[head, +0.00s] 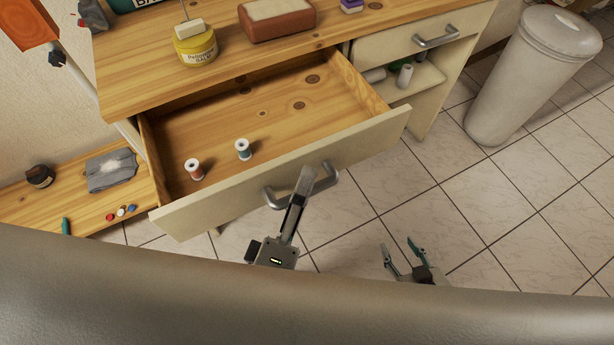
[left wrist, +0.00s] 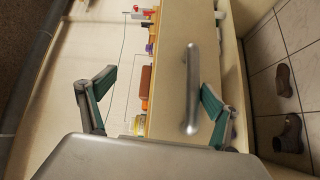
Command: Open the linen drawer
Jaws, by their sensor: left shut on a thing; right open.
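The linen drawer (head: 285,180) is pulled out from the wooden-topped cabinet, with its inside showing. Its bar handle (head: 277,197) is on the pale front and also shows in the left wrist view (left wrist: 192,90). My left gripper (head: 306,180) is at this handle, shut on it. In the left wrist view, its teal-padded fingers lie on either side of the bar; the contact is not clearly seen. My right gripper (head: 405,255) is open and empty, to the right and apart from the drawer.
A yellow jar (head: 195,46) and a red-brown box (head: 276,18) stand on the top. A smaller closed drawer (head: 400,42) and an open shelf are to the right. A pale bin (head: 530,70) stands further right.

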